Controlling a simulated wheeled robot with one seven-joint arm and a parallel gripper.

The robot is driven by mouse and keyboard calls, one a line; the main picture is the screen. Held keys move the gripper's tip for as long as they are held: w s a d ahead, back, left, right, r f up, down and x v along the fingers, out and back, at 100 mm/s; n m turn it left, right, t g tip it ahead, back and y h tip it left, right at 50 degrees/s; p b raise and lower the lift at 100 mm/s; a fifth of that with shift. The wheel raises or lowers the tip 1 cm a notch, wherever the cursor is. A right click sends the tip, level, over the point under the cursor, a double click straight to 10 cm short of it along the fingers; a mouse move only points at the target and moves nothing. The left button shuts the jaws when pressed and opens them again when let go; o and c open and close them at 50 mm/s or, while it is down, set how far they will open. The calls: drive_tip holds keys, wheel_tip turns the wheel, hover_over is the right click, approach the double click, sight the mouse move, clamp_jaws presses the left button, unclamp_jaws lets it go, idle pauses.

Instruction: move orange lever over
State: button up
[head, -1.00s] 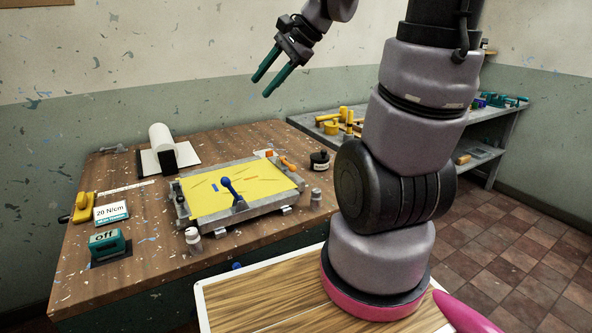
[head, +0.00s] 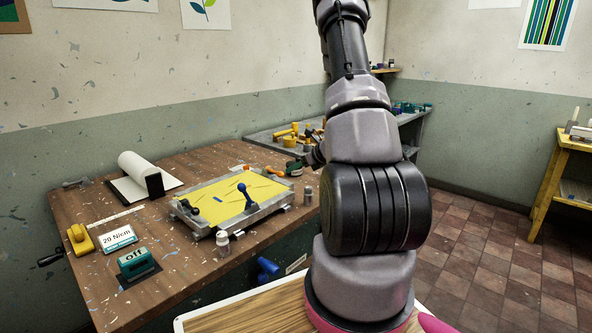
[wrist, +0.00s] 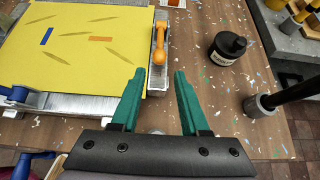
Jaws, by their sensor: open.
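The orange lever (wrist: 159,45) is mounted on the right edge of the yellow-topped screen frame (wrist: 158,80). In the wrist view it lies along that edge, its rounded knob end nearer my gripper. In the head view the lever (head: 249,170) shows small at the frame's back right side. My gripper (wrist: 160,73) is open and empty, with its green fingers pointing toward the lever. The knob appears between and just beyond the fingertips; contact and height cannot be told. In the head view my gripper (head: 293,166) is partly hidden by my arm.
A black bottle (wrist: 227,47) stands right of the lever. A grey cylinder with a dark rod (wrist: 264,104) is closer on the right. A blue lever (head: 246,200) stands at the frame's front.

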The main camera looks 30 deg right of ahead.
sight(283, 174)
drive_tip(key=x, duration=0.8)
drive_tip(key=shift+a, duration=0.1)
drive_tip(key=shift+s, duration=0.1)
drive_tip(key=c, duration=0.7)
drive_tip(key=shift+r, duration=0.15)
drive_tip(key=shift+w+r, duration=0.25)
drive_tip(key=shift+r, duration=0.95)
drive_tip(key=shift+w+a+r, duration=0.1)
drive_tip(key=shift+w+r, duration=0.15)
drive_tip(key=shift+r, duration=0.25)
drive_tip(key=shift+w+r, duration=0.2)
drive_tip(key=shift+r, duration=0.25)
